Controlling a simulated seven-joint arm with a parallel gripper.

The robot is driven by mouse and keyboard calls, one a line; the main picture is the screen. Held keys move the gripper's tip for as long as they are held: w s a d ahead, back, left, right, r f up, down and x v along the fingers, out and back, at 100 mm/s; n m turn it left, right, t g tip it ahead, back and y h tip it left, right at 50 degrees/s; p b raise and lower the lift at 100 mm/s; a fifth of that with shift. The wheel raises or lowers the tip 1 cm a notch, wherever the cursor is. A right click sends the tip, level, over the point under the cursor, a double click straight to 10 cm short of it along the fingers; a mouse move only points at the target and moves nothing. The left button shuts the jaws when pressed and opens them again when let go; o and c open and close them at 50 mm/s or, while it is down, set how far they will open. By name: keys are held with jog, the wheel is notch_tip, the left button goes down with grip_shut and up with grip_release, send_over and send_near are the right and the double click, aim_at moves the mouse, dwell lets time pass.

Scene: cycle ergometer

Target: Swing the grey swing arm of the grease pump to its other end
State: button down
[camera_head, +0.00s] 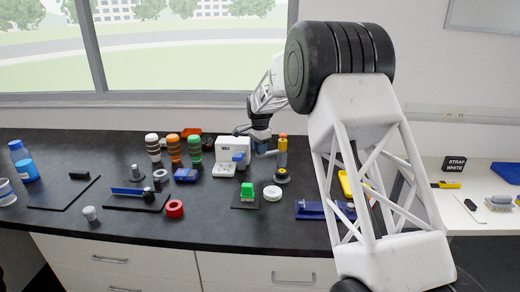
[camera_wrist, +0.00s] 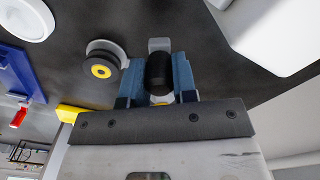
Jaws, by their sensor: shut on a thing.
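The grease pump appears to be the upright yellow cylinder with an orange top (camera_head: 282,152) on a dark round base, on the black bench in the head view. In the wrist view a dark round piece with a yellow centre (camera_wrist: 101,70) lies left of my gripper. My gripper (camera_head: 261,140) is just left of the pump, low over the bench. In the wrist view the blue fingers of my gripper (camera_wrist: 158,82) are shut on a black rounded grip (camera_wrist: 159,71), with light grey parts (camera_wrist: 159,45) showing around it. The swing arm's link to the pump is mostly hidden.
A white box-shaped device (camera_head: 230,149) stands close left of my gripper. A blue plate-like fixture (camera_head: 312,210) is at front right. My arm hides part of the bench.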

jog(key=c, duration=0.9)
grip_release()
jog(key=shift+w, duration=0.1)
jog(key=shift+r, duration=0.1)
jog(key=shift+r, duration=3.8)
